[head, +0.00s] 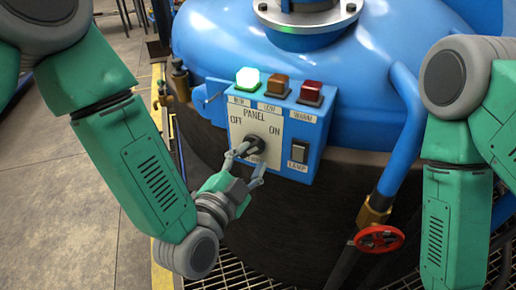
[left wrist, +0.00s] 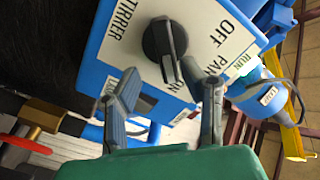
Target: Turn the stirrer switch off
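The stirrer switch is a dark rotary knob (head: 254,145) on the white face of a blue control panel (head: 317,125). OFF is printed at its upper left and ON at its upper right. In the left wrist view the knob (left wrist: 164,45) lies just beyond my fingertips, its grip bar running toward the ON print. My left gripper (head: 247,160) is at the knob from below, fingers apart. In the left wrist view the open fingers (left wrist: 158,75) hold nothing; whether one touches the knob I cannot tell. My right gripper is out of view.
A green lamp (head: 248,79) is lit; amber (head: 276,87) and red (head: 311,93) lamps look dark. A lamp rocker switch (head: 299,152) sits right of the knob. A red valve wheel (head: 379,239) and blue pipe (head: 406,130) stand to the right. The blue vessel (head: 215,45) rises behind.

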